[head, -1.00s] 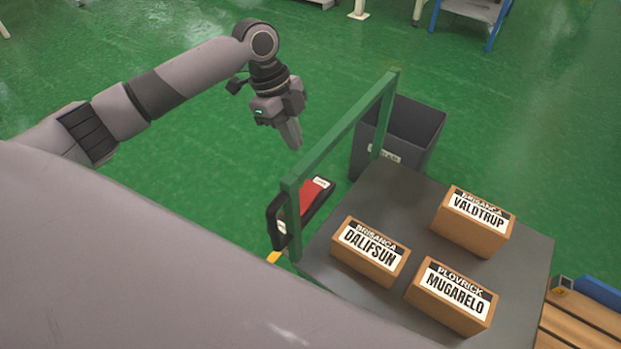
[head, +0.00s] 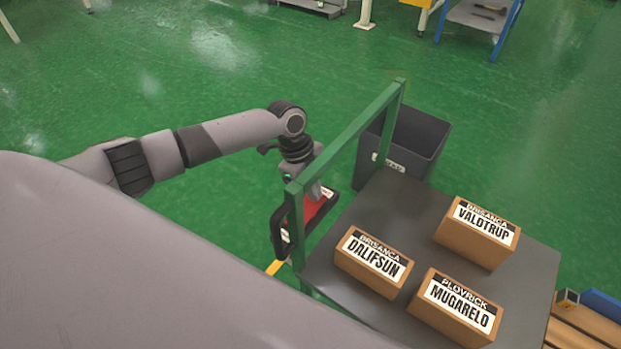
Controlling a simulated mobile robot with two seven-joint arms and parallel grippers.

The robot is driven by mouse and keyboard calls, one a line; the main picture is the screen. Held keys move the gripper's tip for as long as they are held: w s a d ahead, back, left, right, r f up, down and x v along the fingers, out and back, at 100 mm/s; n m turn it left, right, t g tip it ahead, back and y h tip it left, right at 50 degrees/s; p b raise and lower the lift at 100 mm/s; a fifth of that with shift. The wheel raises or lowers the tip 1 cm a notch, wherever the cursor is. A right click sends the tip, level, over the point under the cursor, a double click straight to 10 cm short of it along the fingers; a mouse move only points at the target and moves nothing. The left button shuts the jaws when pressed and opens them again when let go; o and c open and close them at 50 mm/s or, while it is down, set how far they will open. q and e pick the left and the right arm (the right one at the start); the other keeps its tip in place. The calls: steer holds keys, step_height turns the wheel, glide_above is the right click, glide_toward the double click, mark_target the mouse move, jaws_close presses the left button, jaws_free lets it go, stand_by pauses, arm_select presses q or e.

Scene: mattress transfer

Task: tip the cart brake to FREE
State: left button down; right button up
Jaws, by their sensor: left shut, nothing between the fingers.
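The cart brake (head: 281,232) is a black housing with a red rocker (head: 316,208) on the left side of the cart, by the green handle frame (head: 345,140). A pale label shows at each end, too small to read. My left gripper (head: 314,192) is shut and empty, pointing down at the far part of the red rocker. The handle frame hides part of the gripper, and I cannot tell whether its tips touch the rocker. My right gripper is not in view.
The grey cart top (head: 400,205) carries boxes marked DALIFSUN (head: 372,262), VALOTRUP (head: 478,233) and MUGARELO (head: 455,307). A dark bin (head: 420,140) stands behind the cart. A wooden pallet (head: 580,330) lies at lower right. Green floor is clear at upper left.

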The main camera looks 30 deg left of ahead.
arm_select(q)
steer(key=shift+f, duration=0.25)
steer(key=shift+w+d+f+b, duration=0.1)
steer(key=shift+w+f+b, duration=0.2)
steer(key=shift+f+b, duration=0.35)
steer(key=shift+w+f, duration=0.1)
steer(key=shift+w, duration=0.1)
steer(key=shift+s+r, duration=0.1)
steer(key=shift+r, duration=0.15)
steer(key=shift+s+r+p, duration=0.3)
steer(key=shift+s+p, duration=0.35)
steer(key=shift+p, duration=0.5)
steer(key=v, duration=0.7)
steer(key=shift+s, duration=0.1)
